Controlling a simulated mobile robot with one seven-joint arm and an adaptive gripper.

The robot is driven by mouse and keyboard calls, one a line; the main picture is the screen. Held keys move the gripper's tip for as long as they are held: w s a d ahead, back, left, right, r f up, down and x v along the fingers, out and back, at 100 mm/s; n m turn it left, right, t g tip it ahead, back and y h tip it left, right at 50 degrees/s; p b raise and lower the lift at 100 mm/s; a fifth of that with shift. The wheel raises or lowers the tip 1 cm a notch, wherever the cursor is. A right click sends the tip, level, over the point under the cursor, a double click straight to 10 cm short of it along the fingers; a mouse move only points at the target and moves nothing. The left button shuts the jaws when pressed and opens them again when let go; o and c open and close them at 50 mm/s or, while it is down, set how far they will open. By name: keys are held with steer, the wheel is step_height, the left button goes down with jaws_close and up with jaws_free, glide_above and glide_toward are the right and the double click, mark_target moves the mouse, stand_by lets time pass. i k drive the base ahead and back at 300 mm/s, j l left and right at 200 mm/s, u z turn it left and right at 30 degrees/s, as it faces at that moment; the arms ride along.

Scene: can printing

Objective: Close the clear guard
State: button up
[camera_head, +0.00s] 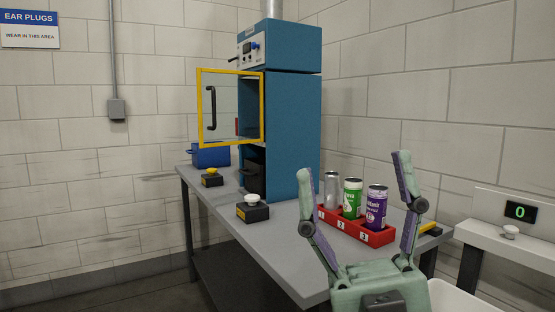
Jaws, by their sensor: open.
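The clear guard (222,106) is a see-through panel in a yellow frame with a black bar handle (211,108). It stands swung open at the front left of the blue machine (294,115), so part of the machine's dark opening shows beside it. My gripper (354,170) is at the lower right, fingers pointing up and wide apart. It is empty and well apart from the guard, nearer to me. The red can rack behind the fingers shows between them.
The red rack (377,238) holds a plain silver can (331,190), a green can (352,198) and a purple can (376,207). A white-button box (252,209) and a yellow-button box (212,178) stand on the grey table (240,238). A blue bin (211,156) sits behind. The table's front left is clear.

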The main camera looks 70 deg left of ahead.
mark_target(199, 71)
steer(key=u, duration=2.45)
